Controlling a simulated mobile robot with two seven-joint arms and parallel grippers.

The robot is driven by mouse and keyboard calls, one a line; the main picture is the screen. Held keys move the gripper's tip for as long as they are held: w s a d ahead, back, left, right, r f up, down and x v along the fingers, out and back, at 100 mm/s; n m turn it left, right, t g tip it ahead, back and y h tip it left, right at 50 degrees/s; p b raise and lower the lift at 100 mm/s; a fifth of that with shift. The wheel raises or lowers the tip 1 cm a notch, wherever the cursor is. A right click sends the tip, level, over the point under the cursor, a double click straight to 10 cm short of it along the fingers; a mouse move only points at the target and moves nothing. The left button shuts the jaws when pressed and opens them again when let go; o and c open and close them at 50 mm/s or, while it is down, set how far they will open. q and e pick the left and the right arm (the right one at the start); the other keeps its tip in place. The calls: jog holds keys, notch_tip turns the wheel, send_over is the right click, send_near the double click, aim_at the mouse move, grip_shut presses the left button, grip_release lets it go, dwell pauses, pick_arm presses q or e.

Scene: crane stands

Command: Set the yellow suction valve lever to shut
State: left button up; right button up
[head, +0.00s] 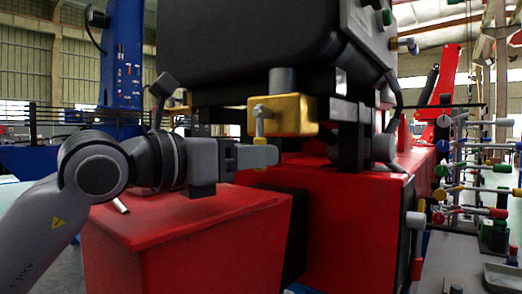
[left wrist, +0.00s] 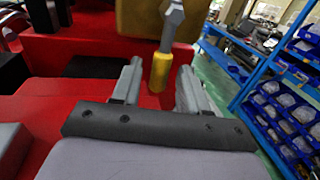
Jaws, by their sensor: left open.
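The yellow valve block (head: 295,118) is mounted under the dark housing in the head view; it fills the top middle of the left wrist view (left wrist: 140,20). A grey metal stem (head: 260,122) hangs at its front. In the left wrist view this stem (left wrist: 172,22) ends in a yellow lever grip (left wrist: 160,72) that points down. My left gripper (head: 268,155) is open, just below the block. In the left wrist view its two fingers (left wrist: 158,85) stand on either side of the yellow grip, with gaps visible. My right gripper is not in view.
A red box-shaped body (head: 190,232) lies below my left gripper. A red cabinet (head: 350,225) stands to its right. A rack of coloured handles (head: 470,190) is at far right. Blue shelving with bins (left wrist: 290,85) stands right in the wrist view.

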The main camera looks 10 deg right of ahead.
pick_arm(q)
jog(key=shift+x, duration=1.1)
grip_shut()
jog(key=shift+w+a+r+m+p, duration=0.1)
jog(key=shift+w+a+m+p, duration=0.15)
jog(key=shift+m, duration=0.45)
jog(key=shift+w+a+m+p, duration=0.15)
jog(key=shift+w+a+m, duration=0.15)
jog(key=shift+m, duration=0.4)
grip_release()
jog(key=shift+b+v, duration=0.55)
jog(key=shift+v, duration=2.95)
